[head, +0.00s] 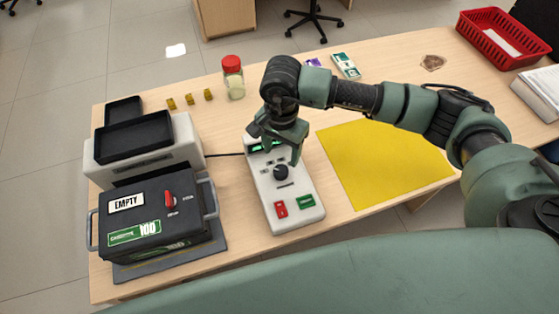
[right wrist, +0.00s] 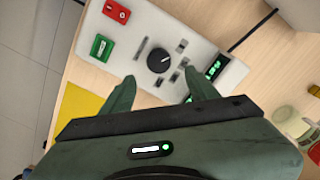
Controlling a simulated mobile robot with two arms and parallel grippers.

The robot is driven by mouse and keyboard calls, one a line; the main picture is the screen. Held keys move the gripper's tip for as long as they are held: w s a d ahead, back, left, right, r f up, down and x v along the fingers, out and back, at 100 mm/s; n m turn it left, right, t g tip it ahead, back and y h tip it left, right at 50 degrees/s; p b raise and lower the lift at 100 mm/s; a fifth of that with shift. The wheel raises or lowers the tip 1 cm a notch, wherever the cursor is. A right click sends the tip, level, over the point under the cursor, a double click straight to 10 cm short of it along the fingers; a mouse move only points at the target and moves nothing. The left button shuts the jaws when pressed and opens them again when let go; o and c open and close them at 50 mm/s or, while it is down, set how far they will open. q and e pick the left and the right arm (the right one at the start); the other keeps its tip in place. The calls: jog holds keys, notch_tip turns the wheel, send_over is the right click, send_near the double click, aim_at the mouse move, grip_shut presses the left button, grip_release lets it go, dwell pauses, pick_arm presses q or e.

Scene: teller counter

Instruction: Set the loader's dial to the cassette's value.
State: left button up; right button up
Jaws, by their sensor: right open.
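The black cassette (head: 150,220) sits at the left of the counter, with an "EMPTY" label, a green label reading 100 and a red switch. A white control box (head: 300,205) bears the black dial (head: 281,173). The dial also shows in the right wrist view (right wrist: 160,60), with a white pointer mark. The box's lit green display (right wrist: 214,67) is too small to read surely. My right gripper (right wrist: 160,77) is open and empty, pointing down at the box, its fingertips apart near the dial; contact cannot be told. My left gripper is not in view.
The box has a red button (head: 280,209) and a green button (head: 306,201). A white machine with black trays (head: 135,137) stands behind the cassette. A yellow mat (head: 385,165) lies right. A red-lidded jar (head: 233,77) and a red basket (head: 491,46) stand farther back.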

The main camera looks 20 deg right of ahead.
aim_at(281, 170)
notch_tip(281, 170, down, 8)
jog(key=shift+s+r+p, duration=0.15)
jog(key=shift+r+p, duration=0.1)
jog(key=shift+p, duration=0.6)
grip_shut()
